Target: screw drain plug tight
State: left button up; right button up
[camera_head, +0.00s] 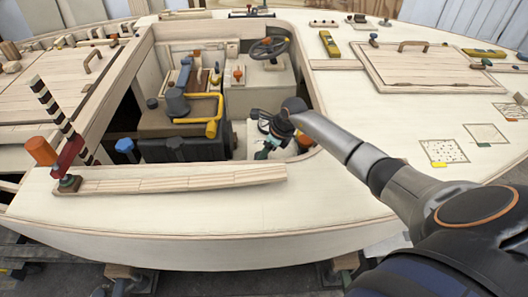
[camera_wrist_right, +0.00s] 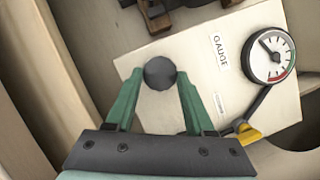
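My right gripper (camera_head: 270,140) reaches down into the open cockpit well in the head view. In the right wrist view its two green fingers (camera_wrist_right: 160,78) are open. My left gripper is not in view.
A round gauge (camera_wrist_right: 269,55) and a yellow-handled lever (camera_wrist_right: 244,133) sit right of the fingers. In the head view, a yellow pipe (camera_head: 213,117) and a steering wheel (camera_head: 268,48) are in the well. The wooden coaming (camera_head: 180,178) edges it in front.

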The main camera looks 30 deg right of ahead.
jog(key=o, duration=0.5)
jog(key=shift+c, duration=0.2)
jog(key=shift+s+d+r, duration=0.15)
jog(key=shift+r, duration=0.35)
jog(key=p+v, duration=0.1)
jog(key=v, duration=1)
jog(key=shift+r, duration=0.2)
